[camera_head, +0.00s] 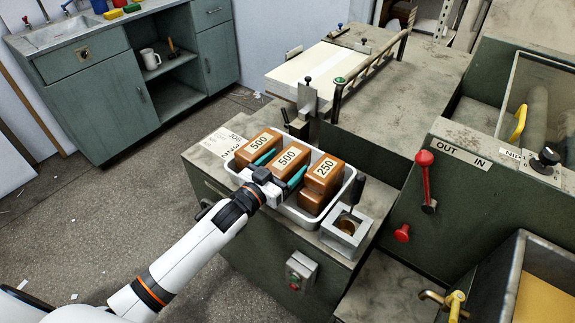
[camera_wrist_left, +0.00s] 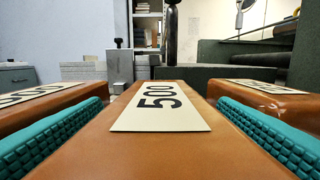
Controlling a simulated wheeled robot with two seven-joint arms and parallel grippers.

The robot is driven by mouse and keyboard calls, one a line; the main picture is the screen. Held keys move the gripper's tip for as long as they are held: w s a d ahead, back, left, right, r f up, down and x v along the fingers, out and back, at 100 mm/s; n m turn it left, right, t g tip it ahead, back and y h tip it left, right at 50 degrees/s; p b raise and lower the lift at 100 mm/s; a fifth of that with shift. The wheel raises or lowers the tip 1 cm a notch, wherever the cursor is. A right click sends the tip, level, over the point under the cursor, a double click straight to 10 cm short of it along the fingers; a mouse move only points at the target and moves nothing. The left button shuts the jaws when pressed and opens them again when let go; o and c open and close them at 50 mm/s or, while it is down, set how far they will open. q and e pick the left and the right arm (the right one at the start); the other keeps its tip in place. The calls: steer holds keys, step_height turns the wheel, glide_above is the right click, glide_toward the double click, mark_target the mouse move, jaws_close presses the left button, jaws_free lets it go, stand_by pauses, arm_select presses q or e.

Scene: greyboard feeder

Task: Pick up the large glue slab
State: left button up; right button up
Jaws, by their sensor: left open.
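Two large brown glue slabs labelled 500 sit in a metal tray (camera_head: 285,211): a left one (camera_head: 258,146) and a middle one (camera_head: 293,155). The middle slab fills the centre of the left wrist view (camera_wrist_left: 160,130). A slab labelled 250 (camera_head: 324,171) lies at the tray's right, on another brown block (camera_head: 311,201). My left gripper (camera_head: 281,167) is open over the tray. Its teal fingers lie on both sides of the middle slab, as the left wrist view (camera_wrist_left: 162,140) also shows. Whether the pads touch it is unclear. My right gripper is out of view.
A metal square-framed holder (camera_head: 346,232) stands right of the tray. A clamp post (camera_head: 307,97) and a pale board stack (camera_head: 325,75) are behind. Neighbouring slabs leave narrow gaps around the fingers. A red lever (camera_head: 425,175) is on the machine at right.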

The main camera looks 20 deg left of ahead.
arm_select(q)
steer(key=c, duration=1.4)
steer(key=shift+r, duration=0.15)
steer(key=shift+c, duration=0.5)
